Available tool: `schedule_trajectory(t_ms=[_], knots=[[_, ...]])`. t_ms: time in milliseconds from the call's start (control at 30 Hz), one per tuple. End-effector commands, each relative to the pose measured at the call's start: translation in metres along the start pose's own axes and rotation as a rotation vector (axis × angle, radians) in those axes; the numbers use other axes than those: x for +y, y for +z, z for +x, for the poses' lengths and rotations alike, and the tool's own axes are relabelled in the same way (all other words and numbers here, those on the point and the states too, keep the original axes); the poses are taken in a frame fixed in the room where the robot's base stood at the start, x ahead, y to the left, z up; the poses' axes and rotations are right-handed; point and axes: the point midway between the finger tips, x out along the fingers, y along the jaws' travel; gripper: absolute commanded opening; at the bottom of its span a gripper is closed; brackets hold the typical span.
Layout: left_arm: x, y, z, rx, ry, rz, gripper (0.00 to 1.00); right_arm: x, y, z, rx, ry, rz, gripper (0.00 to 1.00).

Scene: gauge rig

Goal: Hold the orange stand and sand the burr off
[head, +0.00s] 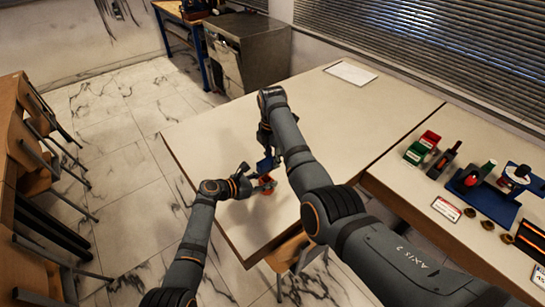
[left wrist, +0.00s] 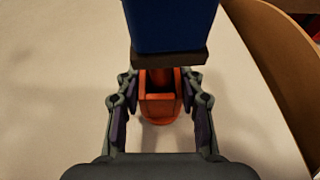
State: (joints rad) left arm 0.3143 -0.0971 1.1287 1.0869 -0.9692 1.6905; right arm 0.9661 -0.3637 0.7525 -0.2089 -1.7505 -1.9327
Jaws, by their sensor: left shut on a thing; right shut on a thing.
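The orange stand (head: 267,184) is on the pale table, and it shows in the left wrist view (left wrist: 160,107) as an orange body with a dark opening and a reddish post. My left gripper (head: 261,182) is shut on it, with fingers on both sides in the left wrist view (left wrist: 160,90). A blue block (head: 265,164) with a dark underside is held in my right gripper (head: 265,152), above and beside the stand. In the left wrist view the blue block (left wrist: 170,25) covers the post's top. The burr cannot be made out, and contact is unclear.
The pale table (head: 330,120) is mostly clear, with a white sheet (head: 350,73) at its far end. A side table at right holds a blue tray (head: 483,196), red and green boxes (head: 421,147) and small parts. A wooden chair back stands close to the table's near edge.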

Motion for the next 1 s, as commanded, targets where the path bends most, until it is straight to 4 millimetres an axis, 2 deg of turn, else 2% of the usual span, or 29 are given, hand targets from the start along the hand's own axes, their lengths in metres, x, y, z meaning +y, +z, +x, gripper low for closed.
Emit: schedule_trajectory(t_ms=[567,1000], knots=[[0.000,-0.001,0.000,0.001,0.000,0.000,0.03,0.000,0.000,0.007,0.000,-0.001,0.000,0.00],[0.000,0.000,0.000,0.000,-0.001,0.000,0.03,0.000,-0.018,0.009,0.002,-0.002,-0.001,0.00]])
